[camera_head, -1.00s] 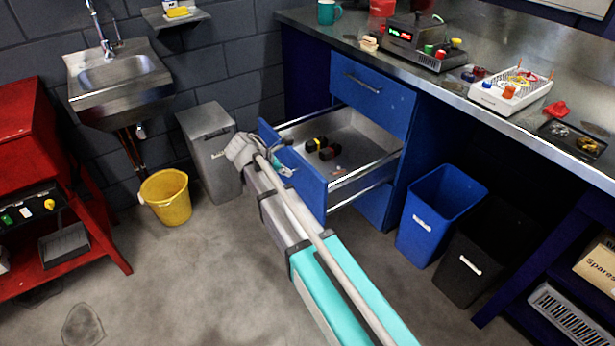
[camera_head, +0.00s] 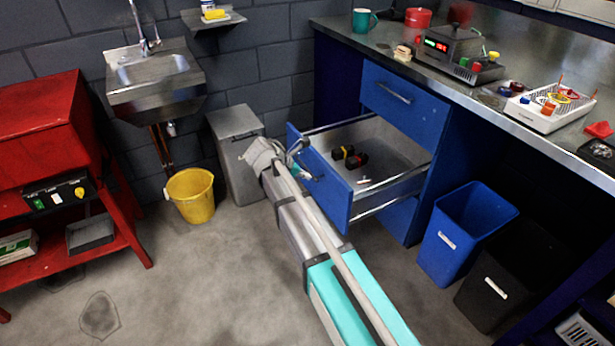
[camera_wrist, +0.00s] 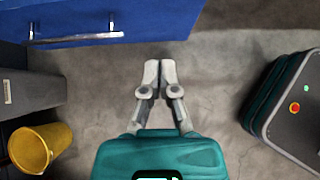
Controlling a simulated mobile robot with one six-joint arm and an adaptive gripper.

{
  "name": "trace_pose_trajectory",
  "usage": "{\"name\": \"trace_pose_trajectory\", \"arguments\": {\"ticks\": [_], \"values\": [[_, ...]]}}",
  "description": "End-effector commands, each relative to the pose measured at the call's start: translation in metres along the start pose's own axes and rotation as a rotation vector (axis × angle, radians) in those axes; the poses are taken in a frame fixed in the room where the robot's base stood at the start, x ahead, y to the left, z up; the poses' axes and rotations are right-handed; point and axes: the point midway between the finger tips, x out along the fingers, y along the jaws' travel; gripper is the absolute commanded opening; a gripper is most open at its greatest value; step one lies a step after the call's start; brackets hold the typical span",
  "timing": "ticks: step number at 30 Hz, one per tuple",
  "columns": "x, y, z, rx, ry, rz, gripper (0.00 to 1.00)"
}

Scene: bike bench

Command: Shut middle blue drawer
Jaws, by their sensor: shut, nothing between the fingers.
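The middle blue drawer (camera_head: 328,186) is pulled well out of the blue cabinet in the head view. Two small dark items, one with yellow and one with red, lie inside it. Its blue front and metal bar handle also show at the top left of the wrist view (camera_wrist: 160,20). My gripper (camera_wrist: 159,66) is shut and empty, pointing toward the drawer front and apart from it in the wrist view. In the head view my arm reaches to the drawer's left end and hides part of its front; the fingertips are hard to make out there.
A closed blue drawer (camera_head: 403,98) is above the open one. A grey bin (camera_head: 237,160) and a yellow bucket (camera_head: 192,196) stand left of the drawer. A blue bin (camera_head: 462,240) and a black bin (camera_head: 498,280) stand right. The floor in front is clear.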

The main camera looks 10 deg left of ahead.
Motion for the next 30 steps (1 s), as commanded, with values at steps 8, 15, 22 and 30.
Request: {"name": "trace_pose_trajectory", "arguments": {"ticks": [8, 15, 22, 30], "values": [[0.032, 0.0, -0.003, 0.002, 0.0, -0.002, 0.0], [0.058, 0.0, -0.003, 0.001, 0.0, -0.001, 0.0], [0.083, 0.0, -0.003, 0.002, 0.0, -0.001, 0.0], [0.104, 0.0, 0.019, 0.002, 0.001, -0.002, 0.0]]}}
